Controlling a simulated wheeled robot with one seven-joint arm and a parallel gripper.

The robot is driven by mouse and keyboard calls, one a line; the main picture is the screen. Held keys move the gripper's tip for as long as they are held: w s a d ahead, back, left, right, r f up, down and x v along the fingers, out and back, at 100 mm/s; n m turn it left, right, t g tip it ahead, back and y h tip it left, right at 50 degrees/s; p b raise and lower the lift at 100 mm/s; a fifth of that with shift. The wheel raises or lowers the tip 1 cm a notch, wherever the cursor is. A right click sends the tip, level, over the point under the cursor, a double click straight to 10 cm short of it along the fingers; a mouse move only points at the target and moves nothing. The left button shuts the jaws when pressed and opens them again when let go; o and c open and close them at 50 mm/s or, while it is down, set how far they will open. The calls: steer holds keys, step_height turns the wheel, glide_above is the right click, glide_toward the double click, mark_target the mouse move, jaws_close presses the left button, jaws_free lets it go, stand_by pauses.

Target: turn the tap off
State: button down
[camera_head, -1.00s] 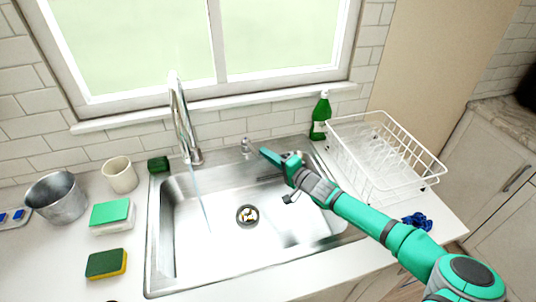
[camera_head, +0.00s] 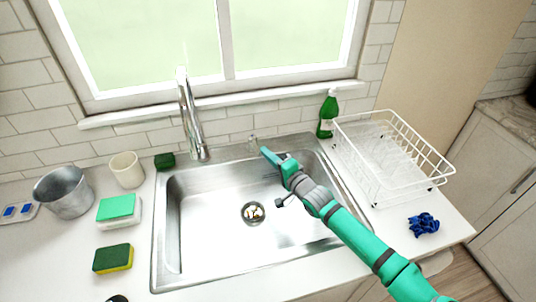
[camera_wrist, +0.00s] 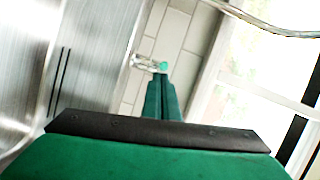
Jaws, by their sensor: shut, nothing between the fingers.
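The tall chrome tap (camera_head: 191,120) stands at the back left of the sink, below the window. No water stream shows under its spout. A small metal handle (camera_head: 252,144) stands on the back rim, to the right of the tap. In the wrist view the handle (camera_wrist: 146,63) is just beyond my fingertips. My gripper (camera_head: 265,152) is shut and empty, close beside the handle on its right. In the wrist view my gripper (camera_wrist: 162,76) has its two green fingers together. I cannot tell whether they touch the handle.
The steel sink (camera_head: 172,240) is empty around its drain. A green bottle (camera_head: 326,115) and a white dish rack (camera_head: 372,188) stand to the right. A cup (camera_head: 126,170), a metal bucket (camera_head: 62,193) and sponges (camera_head: 113,258) are on the left counter.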

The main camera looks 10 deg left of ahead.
steer(key=shift+s+a, duration=0.15)
steer(key=shift+a, duration=0.05)
